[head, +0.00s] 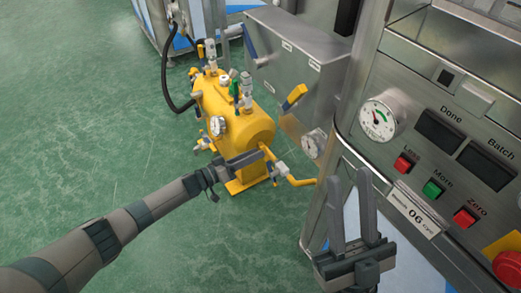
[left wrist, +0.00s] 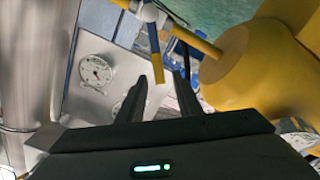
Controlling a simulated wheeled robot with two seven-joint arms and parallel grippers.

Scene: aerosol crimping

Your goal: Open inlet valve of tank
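The yellow tank (head: 240,125) lies on its side on a yellow base, with several fittings on it. My left gripper (head: 262,156) is at the tank's near end, close to a small valve (head: 280,170) on the yellow outlet pipe. In the left wrist view its two fingers (left wrist: 160,95) are apart, with nothing clearly held. A blue and yellow lever (left wrist: 153,32) shows just beyond them. A valve with a yellow handle (head: 294,97) is at the grey cabinet, right of the tank. Which valve is the inlet is not marked. My right gripper (head: 353,205) is open and empty before the control panel.
A control panel (head: 440,130) with a gauge and buttons stands at the right. A black hose (head: 165,80) arches left of the tank. The green floor (head: 80,120) at the left is clear.

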